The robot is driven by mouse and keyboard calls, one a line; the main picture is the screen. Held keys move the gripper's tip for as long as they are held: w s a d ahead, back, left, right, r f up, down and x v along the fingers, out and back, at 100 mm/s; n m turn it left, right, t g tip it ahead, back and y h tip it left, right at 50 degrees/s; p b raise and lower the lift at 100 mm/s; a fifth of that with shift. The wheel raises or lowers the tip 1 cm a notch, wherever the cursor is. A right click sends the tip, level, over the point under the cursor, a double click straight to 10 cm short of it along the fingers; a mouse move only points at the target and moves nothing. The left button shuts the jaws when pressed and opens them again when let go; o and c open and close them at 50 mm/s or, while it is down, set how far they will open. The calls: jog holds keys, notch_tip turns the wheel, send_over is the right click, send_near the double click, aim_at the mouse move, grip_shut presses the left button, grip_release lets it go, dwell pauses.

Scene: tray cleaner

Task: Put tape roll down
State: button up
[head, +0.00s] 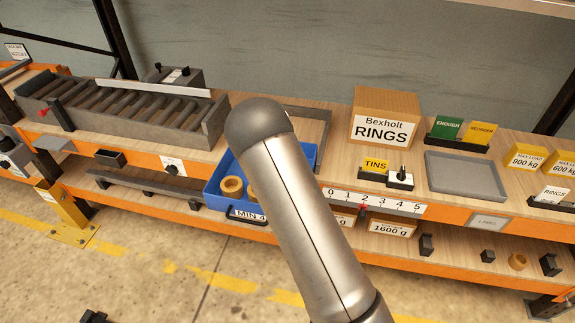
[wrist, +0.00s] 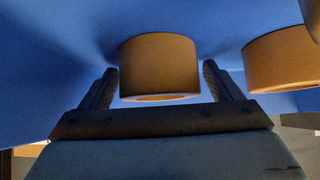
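A blue tray (head: 212,190) sits at the front of the bench, partly hidden behind my arm. An orange-yellow tape roll (head: 231,188) is in it, and part of another roll (head: 251,193) shows beside my arm. In the wrist view, one tape roll (wrist: 158,70) is between the fingers of my gripper (wrist: 160,66), with a narrow gap on each side. My gripper is open around it, against the blue tray (wrist: 60,50). A second roll (wrist: 280,62) is at the right edge of that view. My gripper is hidden by my arm in the head view.
A roller conveyor (head: 120,105) is at the left. A carton marked RINGS (head: 385,118), a black holder marked TINS and a grey tray (head: 466,180) stand to the right. A numbered scale strip (head: 375,202) runs along the front edge. The grey tray is empty.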

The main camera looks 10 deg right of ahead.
jog(key=shift+r, duration=0.15)
jog(key=shift+r, duration=0.2)
jog(key=s+a+r+n+g+y+p, duration=0.1)
jog(key=s+a+r+g+y, duration=0.15)
jog(key=s+r, duration=0.85)
jog(key=s+a+r+n+g+y, duration=0.3)
jog(key=s+r, duration=0.4)
jog(key=s, duration=0.8)
jog(key=s+d+r+g+h, duration=0.1)
jog(key=s+d+r, duration=0.1)
jog(key=s, duration=0.6)
jog(key=s+d+r+n+g, duration=0.1)
jog(key=s+d+r, duration=0.1)
jog(key=s, duration=0.7)
jog(key=shift+d+h, duration=0.35)
jog(key=shift+d, duration=0.2)
jog(key=shift+r, duration=0.1)
